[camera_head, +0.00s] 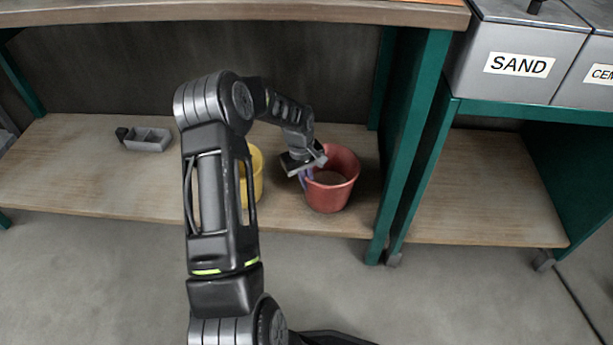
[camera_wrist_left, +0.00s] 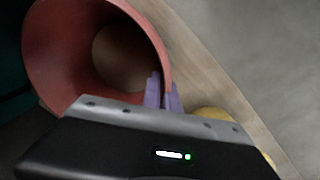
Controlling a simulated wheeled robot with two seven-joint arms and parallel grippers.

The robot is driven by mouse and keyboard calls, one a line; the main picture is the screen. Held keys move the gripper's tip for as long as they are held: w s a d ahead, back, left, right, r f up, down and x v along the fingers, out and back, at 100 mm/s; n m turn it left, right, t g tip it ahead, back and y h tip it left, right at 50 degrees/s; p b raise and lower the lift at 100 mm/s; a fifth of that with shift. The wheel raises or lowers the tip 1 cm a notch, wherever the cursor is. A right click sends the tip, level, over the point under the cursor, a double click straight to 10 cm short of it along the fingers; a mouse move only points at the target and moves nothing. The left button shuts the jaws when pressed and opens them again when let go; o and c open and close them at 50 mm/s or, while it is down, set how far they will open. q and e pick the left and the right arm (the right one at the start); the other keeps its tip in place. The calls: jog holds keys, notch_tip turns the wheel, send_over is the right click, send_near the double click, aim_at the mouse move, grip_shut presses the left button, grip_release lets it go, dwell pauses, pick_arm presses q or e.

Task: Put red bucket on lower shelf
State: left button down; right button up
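The red bucket (camera_head: 333,190) stands upright on the lower wooden shelf (camera_head: 100,185), near the shelf's right end and front edge. My left gripper (camera_head: 306,176) is at the bucket's left rim. In the left wrist view its purple fingers (camera_wrist_left: 164,94) sit close together astride the rim of the red bucket (camera_wrist_left: 65,45), one inside and one outside, so it looks shut on the rim. The bucket looks empty. My right gripper is not in view.
A yellow bucket (camera_head: 255,178) stands left of the red one, partly hidden by my left arm. A grey tray (camera_head: 147,139) lies farther left on the shelf. A green post (camera_head: 415,140) stands close on the right. The worktop edge (camera_head: 240,12) overhangs above.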

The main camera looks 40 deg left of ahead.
pick_arm(q)
jog(key=shift+w+f, duration=0.1)
jog(key=shift+f, duration=0.3)
jog(key=shift+f, duration=0.15)
jog(key=c, duration=1.6)
grip_release()
jog(key=shift+c, duration=0.2)
notch_tip(320, 180, up, 12)
jog(key=s+p, duration=0.1)
jog(key=p, duration=0.4)
jog(key=shift+s+a, duration=0.2)
jog(key=shift+s, duration=0.05)
